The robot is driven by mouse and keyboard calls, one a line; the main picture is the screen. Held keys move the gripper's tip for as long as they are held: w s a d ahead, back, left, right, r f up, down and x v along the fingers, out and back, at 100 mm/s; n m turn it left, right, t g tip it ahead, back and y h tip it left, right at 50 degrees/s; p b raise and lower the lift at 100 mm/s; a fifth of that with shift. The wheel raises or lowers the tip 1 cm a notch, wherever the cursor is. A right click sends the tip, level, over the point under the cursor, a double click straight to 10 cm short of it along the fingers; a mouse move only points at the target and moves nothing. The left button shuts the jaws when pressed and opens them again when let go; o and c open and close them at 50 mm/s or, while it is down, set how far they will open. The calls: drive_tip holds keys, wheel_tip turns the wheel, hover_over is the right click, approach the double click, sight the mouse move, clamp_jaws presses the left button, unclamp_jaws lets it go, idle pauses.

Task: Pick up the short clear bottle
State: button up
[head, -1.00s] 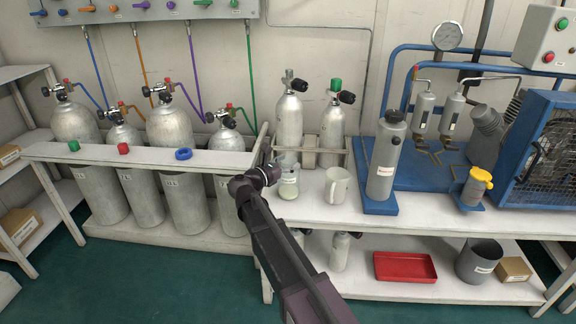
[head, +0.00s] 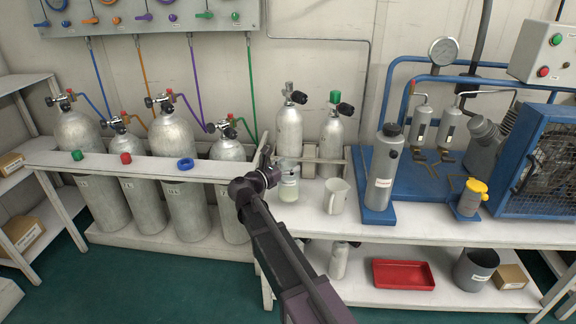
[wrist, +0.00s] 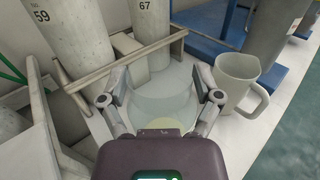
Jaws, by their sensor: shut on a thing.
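The short clear bottle (head: 288,188) is a squat, see-through vessel with a pale label and whitish contents, at the left end of the white bench in the head view. My gripper (head: 268,178) is at its left side, partly covering it. In the wrist view my gripper (wrist: 161,100) has one finger on each side of the clear round bottle (wrist: 160,82) and is shut on it. The bottle looks upright. I cannot tell for certain whether its base touches the bench.
A white mug (head: 336,196) stands close to the right of the bottle. Two grey cylinders (head: 289,135) stand in a rack behind it. A grey labelled bottle (head: 383,172) stands farther right on a blue base. A rail (head: 130,160) with large cylinders is left.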

drive_tip(key=s, duration=0.2)
drive_tip(key=shift+s+d+r, duration=0.15)
drive_tip(key=shift+s+d, duration=0.25)
drive_tip(key=s+d+r+p, duration=0.1)
drive_tip(key=s+d, duration=0.2)
drive_tip(key=s, duration=0.9)
drive_tip(key=shift+s, duration=0.25)
drive_tip(key=shift+s+d+r, duration=0.1)
drive_tip(key=shift+r, duration=0.05)
idle(1.6)
